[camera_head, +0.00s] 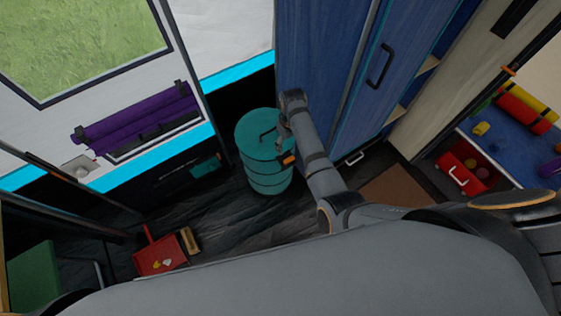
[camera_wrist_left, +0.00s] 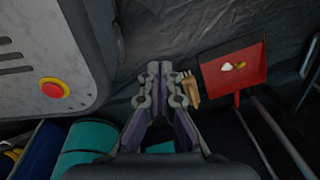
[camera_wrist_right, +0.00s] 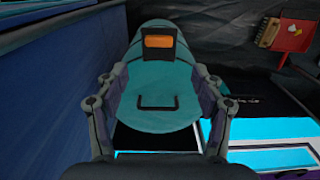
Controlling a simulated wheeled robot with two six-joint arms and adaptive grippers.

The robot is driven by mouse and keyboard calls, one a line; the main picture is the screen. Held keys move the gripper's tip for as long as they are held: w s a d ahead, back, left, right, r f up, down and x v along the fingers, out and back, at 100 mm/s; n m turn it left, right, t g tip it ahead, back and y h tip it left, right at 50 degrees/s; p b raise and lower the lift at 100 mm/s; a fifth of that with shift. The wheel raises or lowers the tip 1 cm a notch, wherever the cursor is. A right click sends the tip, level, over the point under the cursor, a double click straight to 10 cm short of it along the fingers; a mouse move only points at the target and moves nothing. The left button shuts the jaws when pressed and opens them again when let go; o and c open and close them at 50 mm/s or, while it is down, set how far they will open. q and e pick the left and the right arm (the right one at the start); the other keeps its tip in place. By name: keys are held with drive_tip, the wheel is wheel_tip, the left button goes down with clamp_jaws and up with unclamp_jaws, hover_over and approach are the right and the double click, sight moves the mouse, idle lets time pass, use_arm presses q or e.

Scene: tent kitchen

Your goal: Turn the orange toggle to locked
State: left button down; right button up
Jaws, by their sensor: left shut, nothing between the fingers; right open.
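The orange toggle (camera_head: 289,160) sits on a dark mount at the upper side of a teal barrel (camera_head: 265,180). In the right wrist view the orange toggle (camera_wrist_right: 159,42) lies crosswise in its dark plate, beyond the barrel lid's dark handle (camera_wrist_right: 157,102). My right gripper (camera_head: 283,127) is above the barrel by the lid. Its fingers (camera_wrist_right: 158,82) are spread wide and empty, with the toggle beyond their tips; I cannot tell the exact gap. My left gripper (camera_wrist_left: 157,68) is shut and empty, away from the barrel, pointing toward the floor.
Blue cabinets (camera_head: 330,50) rise close to the right of the barrel. A red dustpan (camera_head: 160,256) and a wooden brush (camera_head: 189,240) lie on the dark floor at the left. A purple roll (camera_head: 135,115) hangs on the wall.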

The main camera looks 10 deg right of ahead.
sight(289, 159)
wheel_tip(289, 159, down, 10)
drive_tip(key=b, duration=0.3)
drive_tip(key=shift+d+r, duration=0.1)
drive_tip(key=shift+r, duration=0.05)
drive_tip(key=shift+f, duration=0.5)
use_arm(q)
drive_tip(key=f, duration=0.2)
drive_tip(key=d+f, duration=0.1)
drive_tip(key=shift+w, duration=0.4)
use_arm(e)
drive_tip(key=c, duration=1.2)
drive_tip(key=shift+o, duration=0.2)
